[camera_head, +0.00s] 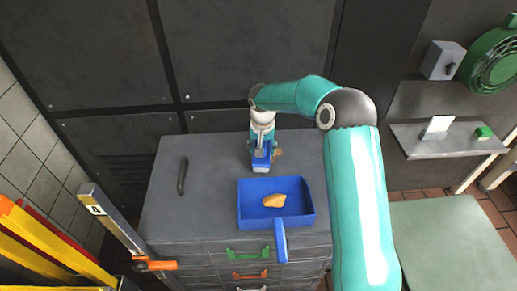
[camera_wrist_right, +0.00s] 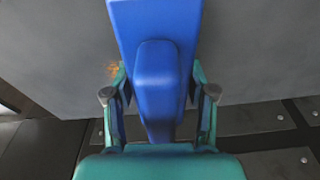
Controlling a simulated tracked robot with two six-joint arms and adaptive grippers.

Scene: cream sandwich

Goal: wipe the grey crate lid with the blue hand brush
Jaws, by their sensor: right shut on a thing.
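The blue hand brush (camera_head: 262,163) is in my right gripper (camera_head: 262,145), over the back middle part of the grey lid (camera_head: 215,162). In the right wrist view the gripper's fingers (camera_wrist_right: 158,105) are on both sides of the blue brush (camera_wrist_right: 155,30). The bristles are hidden, and I cannot tell whether they touch the lid. A small orange-brown stain (camera_head: 278,153) lies on the lid just right of the brush; it also shows in the right wrist view (camera_wrist_right: 114,69). My left gripper is not in view.
A blue dustpan (camera_head: 248,219) holding a tan bread-like piece (camera_head: 274,201) lies at the lid's front right, its handle over the front edge. A dark handle-shaped bar (camera_head: 182,176) is at the lid's left. Yellow rails (camera_head: 45,240) stand at left. A shelf (camera_head: 455,145) is at right.

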